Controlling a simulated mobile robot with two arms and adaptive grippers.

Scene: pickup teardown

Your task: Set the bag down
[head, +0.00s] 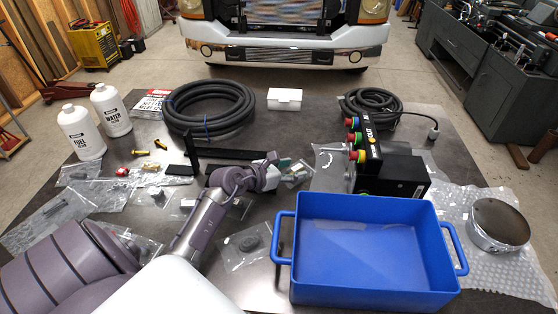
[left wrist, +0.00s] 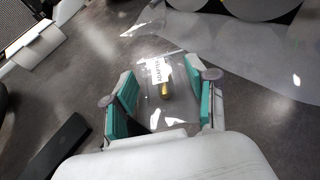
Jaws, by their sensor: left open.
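A small clear bag with a white "ADAPTER" label and a brass-coloured fitting inside (left wrist: 164,88) shows in the left wrist view, between and just beyond my fingers. In the head view a clear bag with small metal parts (head: 297,174) lies on the dark table just right of my fingertips. My left gripper (head: 279,164) is low over the table's middle, and its teal fingers (left wrist: 160,100) stand apart on either side of the bag. I cannot tell whether a finger touches the bag. My right gripper is not in view.
A blue crate (head: 374,205) stands at the front right, near a black control box (head: 390,175) with coloured buttons. A coiled black hose (head: 210,92) and a white box (head: 285,99) lie behind my gripper. Several clear bags (head: 75,170) and two white bottles (head: 82,133) are at left.

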